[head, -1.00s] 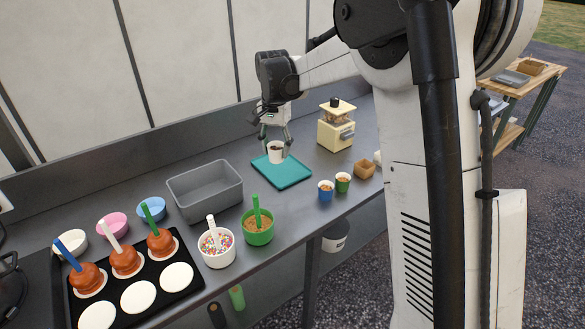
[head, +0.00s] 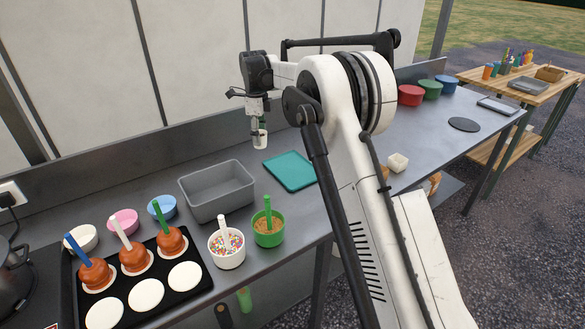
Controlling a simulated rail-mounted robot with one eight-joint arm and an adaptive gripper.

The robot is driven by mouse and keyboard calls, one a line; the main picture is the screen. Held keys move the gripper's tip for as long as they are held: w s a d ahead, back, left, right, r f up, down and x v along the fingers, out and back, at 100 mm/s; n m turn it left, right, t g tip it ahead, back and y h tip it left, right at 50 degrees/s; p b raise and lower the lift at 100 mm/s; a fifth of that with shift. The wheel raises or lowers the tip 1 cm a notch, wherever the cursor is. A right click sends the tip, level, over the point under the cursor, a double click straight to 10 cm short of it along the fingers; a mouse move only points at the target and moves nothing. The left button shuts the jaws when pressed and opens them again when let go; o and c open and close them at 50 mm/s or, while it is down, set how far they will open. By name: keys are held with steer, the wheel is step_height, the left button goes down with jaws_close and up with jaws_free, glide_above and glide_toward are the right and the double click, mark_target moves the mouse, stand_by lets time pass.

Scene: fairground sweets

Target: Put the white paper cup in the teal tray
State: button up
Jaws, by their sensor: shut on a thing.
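The white paper cup (head: 260,141) is small in the head view and looks upright, with something dark at its top. My gripper (head: 258,128) points down and is shut on the cup. The teal tray (head: 290,172) lies flat and bare on the grey counter, in front and to the right of the cup in the picture. Its right end is partly hidden by my arm. The cup appears beyond the tray's back left corner; its exact height above the counter is hard to tell.
A grey bin (head: 217,190) stands left of the tray. A green cup (head: 268,228) and a white cup of sprinkles (head: 227,247) stand in front. A black tray (head: 170,307) holds caramel apples. Red, green and blue tubs stand at the far right. My arm hides the counter's middle.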

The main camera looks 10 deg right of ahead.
steer(key=d+f, duration=0.2)
steer(key=d, duration=0.1)
steer(key=s+d+f, duration=0.1)
steer(key=d+f, duration=0.1)
steer(key=d, duration=0.2)
steer(key=d+f, duration=0.2)
steer(key=d, duration=0.2)
steer(key=shift+s+d+f, duration=0.1)
steer(key=shift+s+f, duration=0.3)
steer(key=shift+f+p, duration=0.35)
steer(key=shift+f, duration=1.6)
steer(key=shift+f, duration=0.1)
steer(key=shift+f, duration=0.15)
steer(key=o, duration=1.3)
steer(key=shift+c, duration=0.2)
